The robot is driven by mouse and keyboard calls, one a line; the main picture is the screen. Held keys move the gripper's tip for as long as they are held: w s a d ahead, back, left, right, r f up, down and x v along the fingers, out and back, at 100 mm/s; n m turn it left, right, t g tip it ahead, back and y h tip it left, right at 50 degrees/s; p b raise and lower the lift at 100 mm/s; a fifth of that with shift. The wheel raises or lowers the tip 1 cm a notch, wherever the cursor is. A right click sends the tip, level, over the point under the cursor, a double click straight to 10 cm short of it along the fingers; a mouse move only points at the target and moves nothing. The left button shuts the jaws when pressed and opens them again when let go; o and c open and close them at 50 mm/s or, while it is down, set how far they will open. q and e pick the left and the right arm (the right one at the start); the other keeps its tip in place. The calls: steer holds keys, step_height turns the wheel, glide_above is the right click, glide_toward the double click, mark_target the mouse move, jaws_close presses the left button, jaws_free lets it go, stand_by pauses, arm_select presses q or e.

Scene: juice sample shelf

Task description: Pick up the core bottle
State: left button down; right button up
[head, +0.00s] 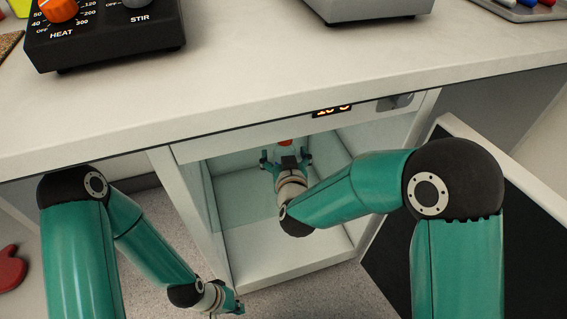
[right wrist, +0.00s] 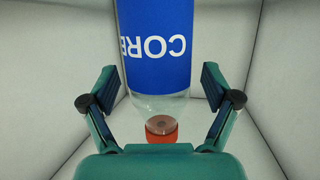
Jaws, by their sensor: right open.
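The core bottle is clear with a blue label, printed upside down in the right wrist view (right wrist: 158,50), and an orange-red cap. In the head view only its cap (head: 286,142) shows clearly, inside the open cabinet. My right gripper (head: 286,160) is inside the cabinet. In the right wrist view my right gripper (right wrist: 157,88) is open, with one finger on each side of the bottle and visible gaps to it. My left gripper (head: 238,304) is low at the bottom of the head view, outside the cabinet; its jaws are too small to read.
The cabinet (head: 245,263) is under a white countertop (head: 300,85), with a lit display on its front. Its dark-faced door (head: 480,225) stands open at the right. A heat-and-stir unit (head: 105,35) stands on the counter. A red object (head: 10,270) is at the far left.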

steer(key=shift+c, duration=0.3)
steer(key=c, duration=1.4)
steer(key=shift+c, duration=0.5)
steer(key=shift+r, duration=0.15)
